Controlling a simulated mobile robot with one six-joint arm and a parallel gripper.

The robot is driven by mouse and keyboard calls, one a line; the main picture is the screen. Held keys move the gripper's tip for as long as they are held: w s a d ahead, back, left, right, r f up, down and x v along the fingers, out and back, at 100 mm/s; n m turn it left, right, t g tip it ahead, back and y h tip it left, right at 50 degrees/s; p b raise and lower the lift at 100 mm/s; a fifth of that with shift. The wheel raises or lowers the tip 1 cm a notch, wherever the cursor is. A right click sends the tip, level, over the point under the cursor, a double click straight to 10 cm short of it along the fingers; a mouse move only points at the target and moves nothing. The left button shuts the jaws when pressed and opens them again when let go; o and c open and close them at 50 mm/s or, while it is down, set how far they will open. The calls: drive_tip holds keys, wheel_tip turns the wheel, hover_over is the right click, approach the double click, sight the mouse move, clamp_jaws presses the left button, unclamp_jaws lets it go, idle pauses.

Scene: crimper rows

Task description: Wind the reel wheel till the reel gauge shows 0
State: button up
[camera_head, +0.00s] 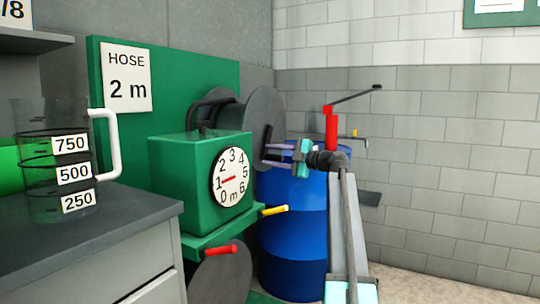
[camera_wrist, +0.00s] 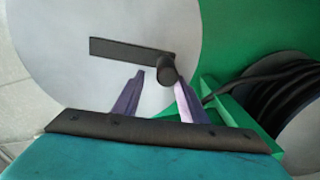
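The reel wheel is a grey disc (camera_head: 267,112) beside the reel with dark hose (camera_head: 205,112); the disc fills much of the wrist view (camera_wrist: 80,50). A dark crank bar (camera_wrist: 115,49) on its face carries a dark knob (camera_wrist: 167,72). The reel gauge (camera_head: 231,177) is a white dial on a green box, its red needle pointing at about 1. My gripper (camera_head: 265,155) is at the wheel's face. In the wrist view its purple fingers (camera_wrist: 160,78) stand apart, with the knob between them, close to the right finger and with a gap to the left one.
A blue barrel (camera_head: 295,225) with a red pump (camera_head: 332,125) stands behind my arm. A grey counter (camera_head: 80,225) with a measuring jug (camera_head: 55,150) is at left. Yellow (camera_head: 274,210) and red (camera_head: 220,249) handles stick out below the gauge box. A sign (camera_head: 127,77) reads HOSE 2 m.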

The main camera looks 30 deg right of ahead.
drive_tip(key=p+v, duration=0.3)
drive_tip(key=v, duration=0.9)
drive_tip(key=shift+s+d, duration=0.2)
drive_tip(key=shift+s, duration=0.05)
drive_tip(key=shift+r, duration=0.1)
